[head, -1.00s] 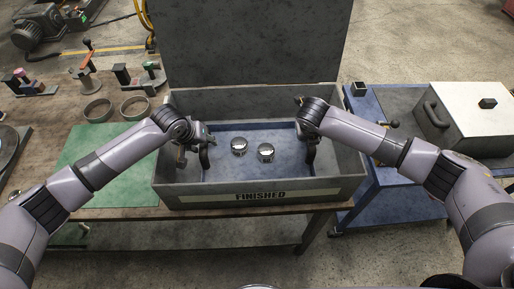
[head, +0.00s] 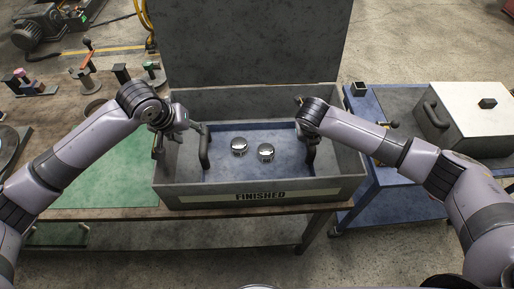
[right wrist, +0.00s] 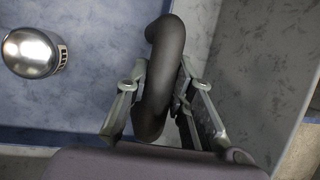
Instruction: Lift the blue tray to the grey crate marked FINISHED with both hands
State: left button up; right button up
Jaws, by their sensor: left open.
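The blue tray (head: 255,172) lies inside the grey crate (head: 170,190), whose front label reads FINISHED. Two shiny round metal pieces (head: 239,146) (head: 265,152) rest on the tray. The tray's dark left handle (head: 205,150) stands free. My left gripper (head: 179,138) is open and empty, above the crate's left wall and left of that handle. My right gripper (right wrist: 163,68) has its fingers on both sides of the dark right handle (right wrist: 166,45) and looks shut on it. In the head view, my right wrist partly hides this grip.
The crate's raised lid (head: 258,45) stands behind it. A green mat (head: 110,165) and tools lie on the wooden bench to the left. A blue cart (head: 385,195) with a lidded box (head: 470,115) stands to the right.

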jog(key=o, duration=0.5)
jog(key=shift+s+r, duration=0.1)
jog(key=shift+r, duration=0.1)
jog(key=shift+f, duration=0.1)
jog(key=v, duration=1.2)
